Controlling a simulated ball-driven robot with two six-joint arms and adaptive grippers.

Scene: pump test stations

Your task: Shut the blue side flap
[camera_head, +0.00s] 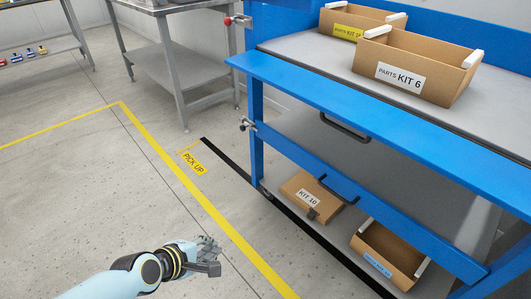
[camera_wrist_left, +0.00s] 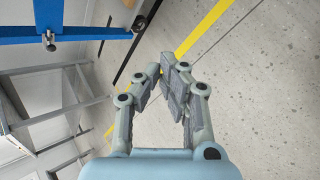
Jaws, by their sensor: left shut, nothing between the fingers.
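A blue rack stands at the right in the head view. A wide blue side flap (camera_head: 345,108) runs along its near side at shelf height and seems to lean outward; I cannot tell its exact angle. A dark handle (camera_head: 345,128) shows just below it. My left gripper (camera_head: 214,256) is low over the floor, left of the rack and apart from it. Its fingers are together and empty, also in the left wrist view (camera_wrist_left: 167,68). There a blue bar of the rack (camera_wrist_left: 90,32) with a metal latch (camera_wrist_left: 48,42) shows at upper left. My right gripper is not in view.
A lower blue bar (camera_head: 290,148) carries another handle. Kit boxes stand on the upper shelf (camera_head: 300,45) and lower shelf. A grey metal table (camera_head: 150,57) stands behind. Open floor with yellow (camera_head: 160,160) and black lines lies left of the rack.

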